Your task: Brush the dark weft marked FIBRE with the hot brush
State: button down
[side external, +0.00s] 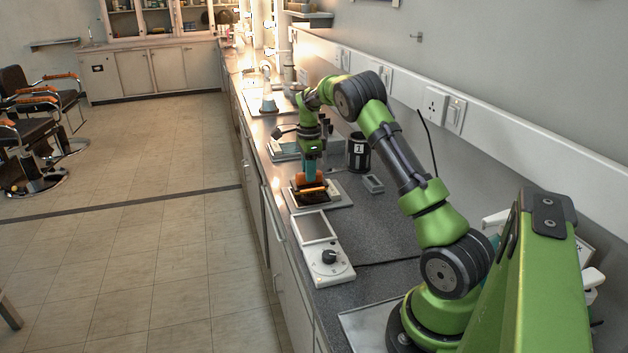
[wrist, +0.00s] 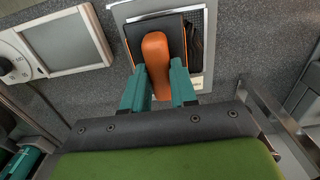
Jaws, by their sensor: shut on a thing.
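My gripper (side external: 312,168) has its teal fingers shut on the orange-handled brush (side external: 308,182). In the wrist view the fingers (wrist: 159,88) sit on either side of the brush's orange handle (wrist: 155,50). The brush is over a pale framed board (side external: 339,199) that holds dark material. In the wrist view a dark, textured patch (wrist: 196,42), perhaps the weft, shows to the right of the handle. I cannot read a FIBRE mark. The brush's working face is hidden, so I cannot tell whether it touches the dark material.
A white unit with a screen and black dial (side external: 327,256) stands in front of the board. A black canister marked 1 (side external: 358,152) and a small grey block (side external: 373,184) are to the right. Another tray (side external: 282,149) lies behind. The wall bounds the counter (side external: 385,235).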

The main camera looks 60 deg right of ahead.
jog(key=shift+f, duration=1.15)
jog(key=shift+w+a, duration=2.9)
jog(key=shift+a, duration=0.05)
jog(key=shift+r, duration=1.25)
notch_tip(320, 180, up, 4)
